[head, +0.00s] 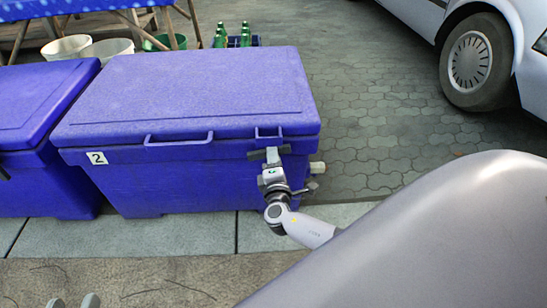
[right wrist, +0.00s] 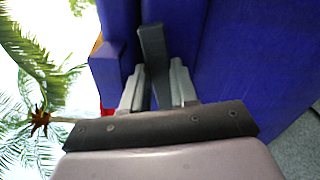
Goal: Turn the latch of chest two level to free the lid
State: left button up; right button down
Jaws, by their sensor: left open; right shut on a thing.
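Chest two (head: 180,181) is a blue cooler with a white "2" label, and its lid (head: 190,92) is down. Its dark grey latch (head: 255,155) is at the right end of the front, just below the lid rim, and looks close to level. My right gripper (head: 272,157) is shut on the latch from the front. In the right wrist view the latch bar (right wrist: 152,50) sits between the two fingers (right wrist: 155,88); the fingers hide part of it. My left gripper (head: 74,302) is open and empty at the bottom left, mostly cut off.
Another blue chest (head: 35,100) stands close on the left. Buckets (head: 106,49) and green bottles (head: 245,35) are behind. A car (head: 470,60) is parked at the back right; paving between is free.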

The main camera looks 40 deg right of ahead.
pick_arm(q)
jog(key=shift+f, duration=0.1)
pick_arm(e)
jog(key=shift+f+m, duration=0.2)
jog(key=shift+m, duration=1.2)
jog(key=c, duration=0.9)
grip_release()
pick_arm(q)
jog(key=shift+r, duration=0.2)
pick_arm(e)
jog(key=shift+s, duration=0.1)
pick_arm(q)
jog(key=shift+w+d+f+n+g+p, duration=0.15)
jog(key=shift+w+d+n+g+p, duration=0.3)
jog(key=shift+p, duration=0.55)
pick_arm(e)
jog(key=shift+v, duration=3.55)
pick_arm(q)
jog(key=shift+s+d, duration=0.1)
jog(key=shift+s, duration=0.05)
pick_arm(e)
jog(key=shift+a, duration=0.1)
